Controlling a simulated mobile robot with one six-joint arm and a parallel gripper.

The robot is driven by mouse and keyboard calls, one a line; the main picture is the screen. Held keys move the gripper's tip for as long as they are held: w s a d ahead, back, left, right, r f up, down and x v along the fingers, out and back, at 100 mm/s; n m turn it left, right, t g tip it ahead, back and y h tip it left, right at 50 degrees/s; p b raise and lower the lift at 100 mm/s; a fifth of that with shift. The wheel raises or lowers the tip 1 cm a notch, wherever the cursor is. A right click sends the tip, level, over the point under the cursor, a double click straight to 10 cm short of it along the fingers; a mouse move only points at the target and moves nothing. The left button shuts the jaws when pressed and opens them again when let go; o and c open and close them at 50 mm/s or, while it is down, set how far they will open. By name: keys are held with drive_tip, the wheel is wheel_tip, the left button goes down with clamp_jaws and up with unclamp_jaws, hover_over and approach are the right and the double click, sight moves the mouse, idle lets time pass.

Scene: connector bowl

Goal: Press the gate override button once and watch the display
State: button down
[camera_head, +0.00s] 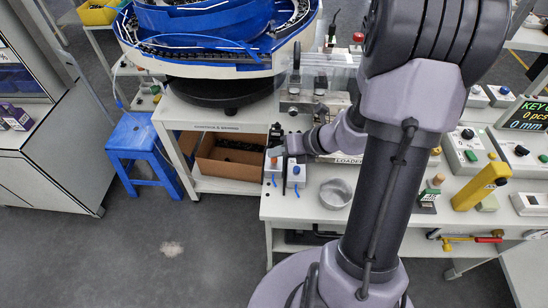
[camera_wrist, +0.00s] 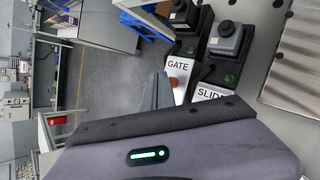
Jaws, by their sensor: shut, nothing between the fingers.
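The gate box is white with a "GATE" label (camera_wrist: 178,66) in the wrist view; an orange-red button (camera_wrist: 180,95) shows on it, partly hidden by my gripper. In the head view it is the left small box (camera_head: 273,173) at the table's left edge. My gripper (camera_wrist: 157,88) is shut and empty, its tip beside the button in the picture; I cannot tell whether they touch. In the head view my gripper (camera_head: 277,150) is just above the box. The display (camera_head: 527,114) is at the right edge, showing "KEY", "0 pcs" and "0 mm", partly cut off.
A second box labelled "SLIDE" (camera_wrist: 210,93) stands right beside the gate box. Black devices (camera_wrist: 226,40) stand behind them. A metal bowl (camera_head: 336,193) sits on the table, right of the boxes. A blue bowl feeder (camera_head: 200,25) and a cardboard box (camera_head: 228,157) are to the left.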

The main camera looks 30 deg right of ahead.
sight(277, 161)
drive_tip(key=shift+f+b, duration=0.3)
drive_tip(key=shift+f, duration=0.15)
drive_tip(key=shift+r, duration=0.1)
idle(0.5)
drive_tip(key=shift+r+p, duration=0.85)
drive_tip(key=shift+p, duration=0.05)
drive_tip(key=shift+r, duration=0.1)
wheel_tip(277, 161, up, 5)
drive_tip(key=p, duration=0.5)
